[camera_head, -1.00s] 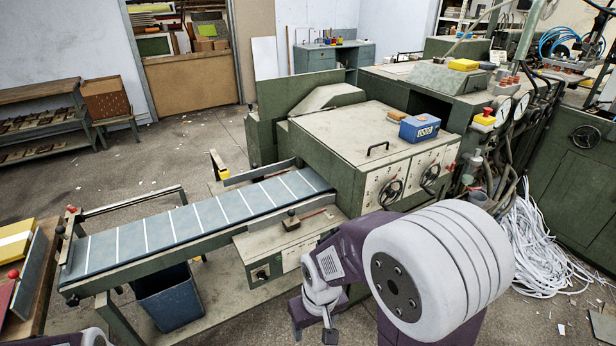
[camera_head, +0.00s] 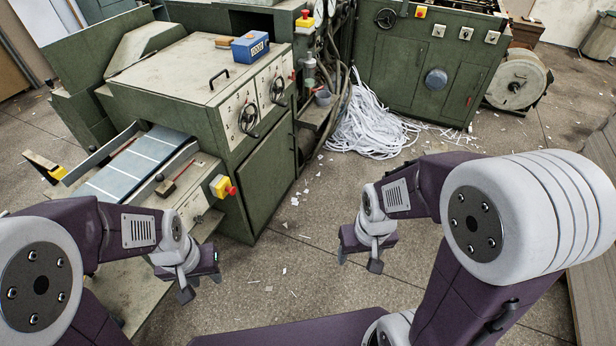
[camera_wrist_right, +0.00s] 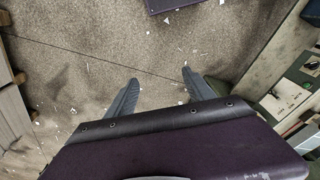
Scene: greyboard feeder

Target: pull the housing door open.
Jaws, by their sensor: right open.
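The green machine housing (camera_head: 165,75) stands at the left of the head view. A green door panel (camera_head: 268,180) is on its side below two handwheels and looks closed. A black bar handle (camera_head: 218,77) sits on the pale top cover. My left gripper (camera_head: 202,284) is in front of the housing, apart from it, with its fingers spread and nothing seen between them. My right gripper (camera_head: 359,261) is over bare floor, to the right of the door panel. The right wrist view shows its two fingers (camera_wrist_right: 160,92) apart and empty.
A conveyor belt (camera_head: 133,165) and a yellow-red stop button (camera_head: 223,187) adjoin the housing at the left. A blue box (camera_head: 250,47) lies on top. A heap of white strips (camera_head: 370,125) lies behind. Open floor (camera_head: 300,235) lies between the grippers.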

